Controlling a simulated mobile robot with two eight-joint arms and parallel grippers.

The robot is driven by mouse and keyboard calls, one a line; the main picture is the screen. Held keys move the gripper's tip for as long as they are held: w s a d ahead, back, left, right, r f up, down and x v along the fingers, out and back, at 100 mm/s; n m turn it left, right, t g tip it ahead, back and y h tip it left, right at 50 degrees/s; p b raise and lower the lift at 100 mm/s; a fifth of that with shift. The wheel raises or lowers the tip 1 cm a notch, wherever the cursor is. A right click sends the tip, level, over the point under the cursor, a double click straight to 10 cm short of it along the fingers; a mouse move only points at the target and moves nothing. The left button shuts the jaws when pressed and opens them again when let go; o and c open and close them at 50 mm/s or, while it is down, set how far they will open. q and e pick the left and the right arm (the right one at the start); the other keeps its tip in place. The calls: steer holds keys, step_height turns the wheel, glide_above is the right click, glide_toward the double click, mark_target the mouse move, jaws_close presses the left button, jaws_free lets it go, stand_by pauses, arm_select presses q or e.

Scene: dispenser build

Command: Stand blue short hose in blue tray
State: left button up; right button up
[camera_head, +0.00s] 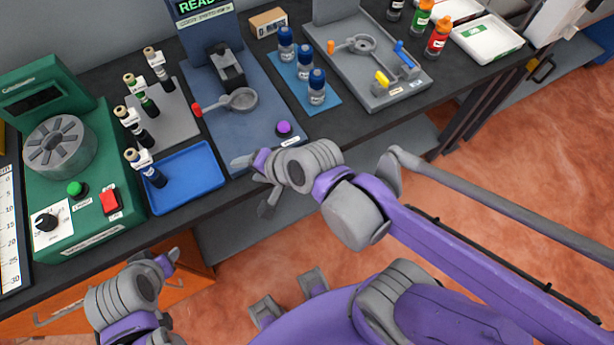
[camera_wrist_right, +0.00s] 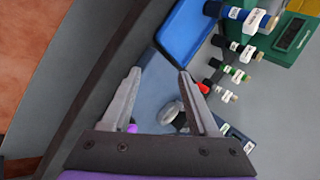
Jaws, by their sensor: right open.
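The blue short hose (camera_head: 152,172), a dark piece with a blue collar and a white tag, stands upright at the left end of the blue tray (camera_head: 195,178). Its base appears to be inside the tray rim. The hose also shows at the top of the right wrist view (camera_wrist_right: 240,14), beside the blue tray (camera_wrist_right: 186,32). My right gripper (camera_head: 255,184) is open and empty, to the right of the tray and apart from the hose. My left gripper (camera_head: 168,262) is at the lower left, below the table edge; its jaw opening is unclear.
Several similar tagged hoses (camera_head: 143,102) stand around a grey mat behind the tray. A green machine (camera_head: 90,205) is left. A blue station (camera_head: 262,132) with a purple button is right. Blue-capped bottles (camera_head: 304,68) and a grey fixture (camera_head: 372,92) stand farther right.

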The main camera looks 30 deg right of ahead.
steer(key=s+d+f+n+g+h, duration=0.2)
steer(key=s+d+f+n+h, duration=0.2)
steer(key=d+n, duration=0.6)
steer(key=s, duration=0.2)
steer(key=shift+s+d+f, duration=0.2)
steer(key=shift+s+d, duration=0.2)
steer(key=shift+c, duration=0.3)
